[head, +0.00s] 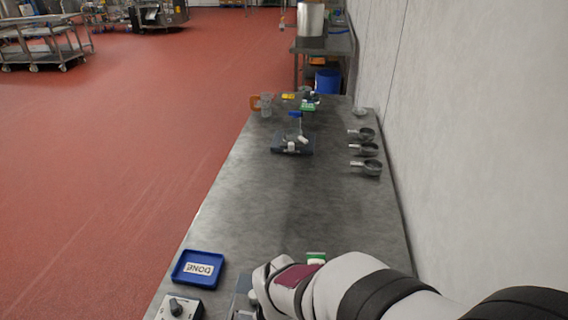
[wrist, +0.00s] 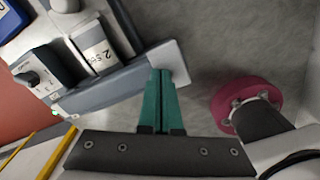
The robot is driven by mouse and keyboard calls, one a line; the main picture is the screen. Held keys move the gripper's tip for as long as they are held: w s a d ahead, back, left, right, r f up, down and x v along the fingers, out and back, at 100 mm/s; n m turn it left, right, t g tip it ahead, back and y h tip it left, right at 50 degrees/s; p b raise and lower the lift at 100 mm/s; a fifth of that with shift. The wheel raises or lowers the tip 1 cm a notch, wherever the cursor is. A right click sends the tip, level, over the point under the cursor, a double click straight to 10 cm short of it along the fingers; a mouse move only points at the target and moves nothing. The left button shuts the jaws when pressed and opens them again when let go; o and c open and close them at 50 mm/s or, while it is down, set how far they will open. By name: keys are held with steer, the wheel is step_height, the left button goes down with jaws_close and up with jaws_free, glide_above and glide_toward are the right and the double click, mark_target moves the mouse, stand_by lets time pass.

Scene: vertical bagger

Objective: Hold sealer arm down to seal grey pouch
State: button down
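The sealer (wrist: 120,85) is a grey device with a pale bar along its edge, and it shows in the wrist view at upper left. Its end block (wrist: 172,65) is under or against my fingertips. My gripper (wrist: 160,72) has two teal fingers side by side with only a thin line between them. They reach the sealer's end; I cannot tell whether they press on it. In the head view, my arm covers most of the sealer (head: 241,304) and hides the gripper. No grey pouch can be made out.
A dial box (head: 179,308) stands left of the sealer, below a blue DONE tray (head: 184,277) that looks empty. A green and white item (head: 316,259) lies beyond my arm. A scale (head: 292,146) and several scoops (head: 366,151) stand farther away. The steel table's middle is clear.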

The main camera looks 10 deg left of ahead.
steer(key=shift+f, duration=0.45)
stand_by(0.7)
stand_by(2.4)
step_height(320, 180, up, 13)
steer(key=s+d+f+m+y, duration=0.1)
steer(key=s+d+m, duration=0.3)
steer(key=m, duration=1.3)
steer(key=s+d+f+m, duration=0.1)
steer(key=s+d+m, duration=0.4)
steer(key=m, duration=1.3)
steer(key=shift+s+d+m+y, duration=0.3)
steer(key=shift+d+y, duration=0.1)
steer(key=shift+d, duration=0.6)
